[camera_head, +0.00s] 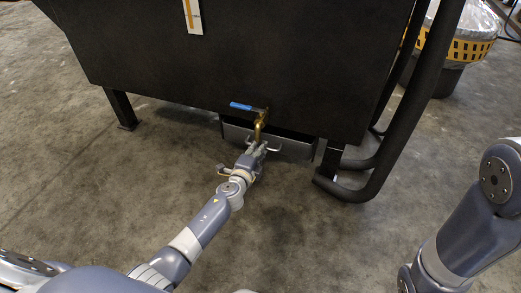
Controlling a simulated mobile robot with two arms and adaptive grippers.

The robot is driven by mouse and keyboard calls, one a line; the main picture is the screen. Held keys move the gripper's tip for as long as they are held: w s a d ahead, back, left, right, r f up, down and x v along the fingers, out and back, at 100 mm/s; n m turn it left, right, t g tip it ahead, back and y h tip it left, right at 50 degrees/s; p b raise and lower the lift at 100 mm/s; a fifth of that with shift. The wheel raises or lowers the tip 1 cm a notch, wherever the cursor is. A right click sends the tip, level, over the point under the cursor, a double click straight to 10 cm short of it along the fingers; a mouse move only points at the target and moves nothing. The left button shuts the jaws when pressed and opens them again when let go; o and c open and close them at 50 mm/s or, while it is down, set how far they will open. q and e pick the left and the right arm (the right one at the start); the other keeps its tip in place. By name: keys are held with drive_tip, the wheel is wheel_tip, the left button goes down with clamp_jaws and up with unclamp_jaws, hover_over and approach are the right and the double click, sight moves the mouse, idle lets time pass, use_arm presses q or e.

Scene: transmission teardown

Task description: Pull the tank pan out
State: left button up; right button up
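The dark grey tank pan (294,149) sits low under the front edge of the black tank (240,55). Only its front side shows; the rest is hidden beneath the tank. My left gripper (258,147) is at the middle of the pan's front, just below the brass valve (261,124) with its blue lever handle (241,106). The gripper is small here, and I cannot tell whether its fingers are closed on anything or touch the pan. My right arm shows at the right edge, but its gripper is out of view.
A tank leg (120,109) stands at the left. A thick black bent tube frame (400,120) stands at the right, close to the pan's right end. A lined bin with a yellow band (465,50) is at the back right. The concrete floor (290,220) in front is clear.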

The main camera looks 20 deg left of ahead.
use_arm(q)
drive_tip(key=shift+x, duration=0.95)
clamp_jaws()
drive_tip(key=shift+s, duration=0.2)
